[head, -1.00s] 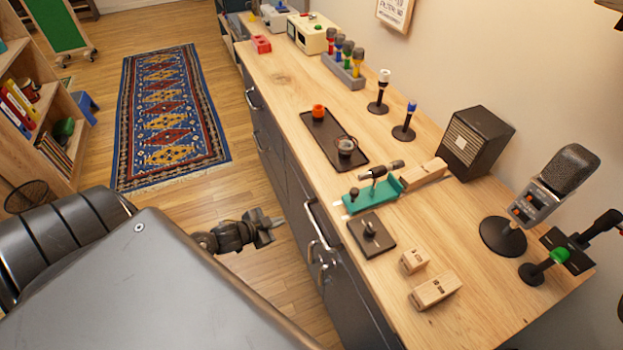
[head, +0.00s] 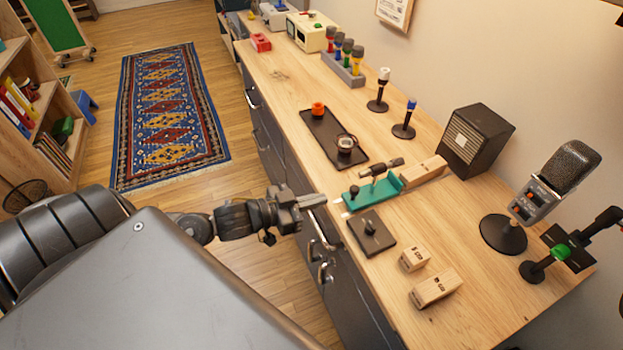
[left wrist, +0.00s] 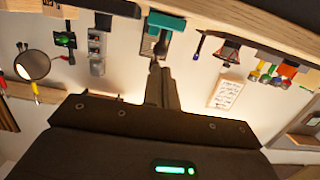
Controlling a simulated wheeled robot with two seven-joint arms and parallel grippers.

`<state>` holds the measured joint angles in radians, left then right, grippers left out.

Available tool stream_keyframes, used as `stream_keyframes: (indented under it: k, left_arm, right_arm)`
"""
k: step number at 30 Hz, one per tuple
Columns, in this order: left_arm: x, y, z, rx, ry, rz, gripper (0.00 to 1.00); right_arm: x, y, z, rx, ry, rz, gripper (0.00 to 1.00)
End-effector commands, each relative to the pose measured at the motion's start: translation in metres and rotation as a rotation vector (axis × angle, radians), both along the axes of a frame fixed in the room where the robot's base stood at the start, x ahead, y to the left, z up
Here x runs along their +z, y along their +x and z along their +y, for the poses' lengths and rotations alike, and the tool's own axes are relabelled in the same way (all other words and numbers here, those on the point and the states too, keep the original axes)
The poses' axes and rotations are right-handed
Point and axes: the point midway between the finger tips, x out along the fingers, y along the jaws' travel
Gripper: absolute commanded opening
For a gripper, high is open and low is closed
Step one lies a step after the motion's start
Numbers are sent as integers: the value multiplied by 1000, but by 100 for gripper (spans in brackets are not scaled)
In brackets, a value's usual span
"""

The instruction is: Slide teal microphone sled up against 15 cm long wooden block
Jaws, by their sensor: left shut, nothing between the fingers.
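The teal microphone sled (head: 370,194) lies on the wooden counter with a dark microphone (head: 381,167) mounted on it and a dark knob at its left end. It also shows in the left wrist view (left wrist: 166,21). A long pale wooden block (head: 424,170) lies just beyond the sled's right end; I cannot tell if they touch. Two shorter wooden blocks, one small (head: 414,258) and one larger (head: 437,289), lie nearer the front; their labels are too small to read. My left gripper (head: 316,201) is shut and empty, left of the sled near the counter's front edge. My right gripper is out of view.
A dark square plate with a knob (head: 371,235) lies in front of the sled. A dark tray (head: 320,128) with a cup (head: 346,143) lies behind it. A black speaker box (head: 475,140) and a large microphone (head: 556,180) stand at right. Drawer handles (head: 318,232) project from the counter front.

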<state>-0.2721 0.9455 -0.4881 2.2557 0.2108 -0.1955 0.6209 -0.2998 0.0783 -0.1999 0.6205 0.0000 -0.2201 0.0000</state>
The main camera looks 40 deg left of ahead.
Motion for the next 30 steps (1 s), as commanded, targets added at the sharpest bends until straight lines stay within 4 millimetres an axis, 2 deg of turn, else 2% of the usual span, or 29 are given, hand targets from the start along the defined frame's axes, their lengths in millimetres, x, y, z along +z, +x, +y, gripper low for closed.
stream_keyframes:
  k: [15,30]
  left_arm:
    - [-8,42,-24,1,0,-2,0]
    - [-9,49,-29,2,1,-1,0]
  right_arm:
    - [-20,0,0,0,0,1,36]
    - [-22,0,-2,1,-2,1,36]
